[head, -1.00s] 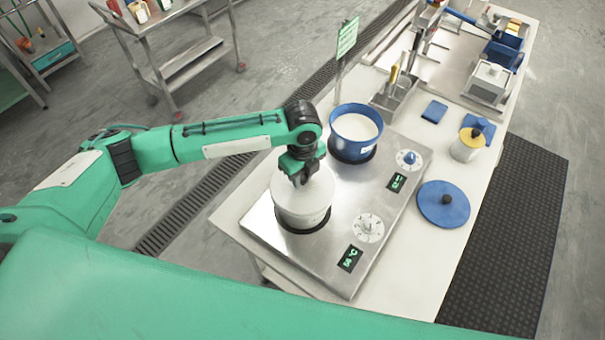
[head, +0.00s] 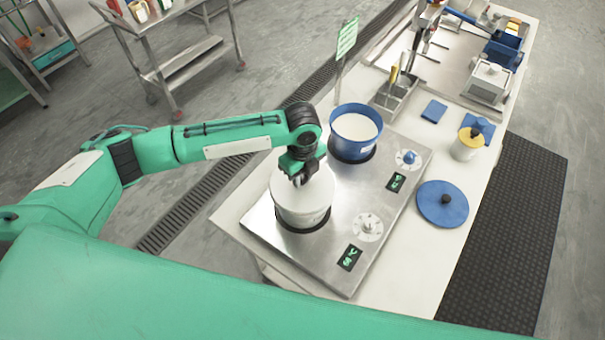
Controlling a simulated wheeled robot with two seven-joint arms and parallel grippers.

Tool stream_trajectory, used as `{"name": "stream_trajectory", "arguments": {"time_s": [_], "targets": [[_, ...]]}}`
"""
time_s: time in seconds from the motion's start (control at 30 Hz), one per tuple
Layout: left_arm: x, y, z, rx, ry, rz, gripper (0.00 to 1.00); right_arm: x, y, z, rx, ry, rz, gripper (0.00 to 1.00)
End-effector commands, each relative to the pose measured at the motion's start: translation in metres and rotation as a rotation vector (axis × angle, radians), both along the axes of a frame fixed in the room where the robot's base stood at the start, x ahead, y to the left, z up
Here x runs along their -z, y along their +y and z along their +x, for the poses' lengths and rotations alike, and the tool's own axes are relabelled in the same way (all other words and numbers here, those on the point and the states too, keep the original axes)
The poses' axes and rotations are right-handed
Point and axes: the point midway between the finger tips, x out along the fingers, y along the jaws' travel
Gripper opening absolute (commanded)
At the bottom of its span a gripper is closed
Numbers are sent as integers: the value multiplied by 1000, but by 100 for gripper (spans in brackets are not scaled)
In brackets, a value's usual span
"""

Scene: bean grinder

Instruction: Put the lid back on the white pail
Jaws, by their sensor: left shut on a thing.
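The white pail (head: 302,216) stands on the near-left ring of the steel two-place plate. The white lid (head: 318,190) lies over the pail's top and covers its opening. Whether it is fully seated all round I cannot tell. My left gripper (head: 298,180) points down at the middle of the lid and is shut on its knob, which the fingers hide. My right gripper is not in view.
A blue pail (head: 356,126) with white contents stands open just behind. A blue lid (head: 442,203) lies on the table at right. The steel plate (head: 345,225) has dials and displays. A white jar (head: 467,146) and a blue box (head: 434,111) stand further back.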

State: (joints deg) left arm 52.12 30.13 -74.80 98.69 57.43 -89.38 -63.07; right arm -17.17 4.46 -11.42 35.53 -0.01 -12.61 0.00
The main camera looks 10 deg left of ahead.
Motion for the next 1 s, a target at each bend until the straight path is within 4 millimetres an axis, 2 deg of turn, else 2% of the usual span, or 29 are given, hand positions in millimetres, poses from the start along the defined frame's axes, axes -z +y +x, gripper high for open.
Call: {"name": "stream_trajectory", "arguments": {"time_s": [1.0], "targets": [[0,0,0,0,0,0,5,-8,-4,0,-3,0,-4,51]]}}
